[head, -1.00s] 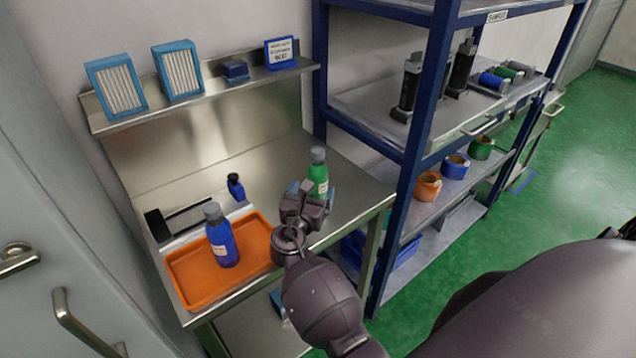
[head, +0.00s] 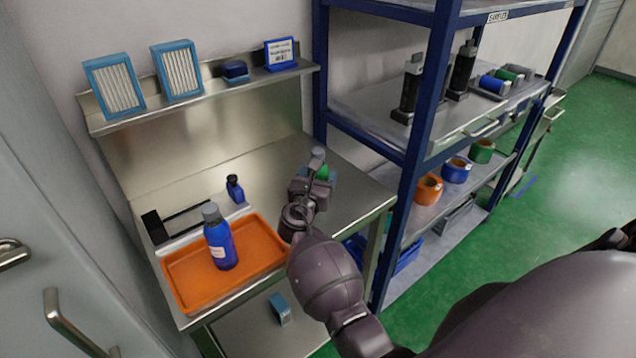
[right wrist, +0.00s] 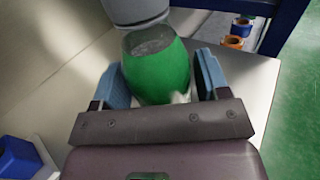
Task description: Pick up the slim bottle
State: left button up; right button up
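A green bottle (head: 322,172) with a grey cap (head: 317,154) stands upright near the right end of the steel bench, mostly hidden behind my right gripper (head: 318,180). In the right wrist view the green bottle (right wrist: 157,68) stands between the two blue fingertips of my right gripper (right wrist: 162,80). The fingers are open around it; a narrow gap shows on its right side, and contact on its left cannot be told. A blue bottle (head: 221,246) with a grey cap stands in the orange tray (head: 262,240). My left gripper is not in view.
A small blue bottle (head: 235,189) stands behind the tray. A blue-framed rack (head: 418,150) with dark bottles and coloured rolls is close on the right. A wall shelf (head: 205,92) runs above the bench. The bench middle (head: 265,175) is clear.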

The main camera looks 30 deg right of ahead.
jog(key=c, duration=0.8)
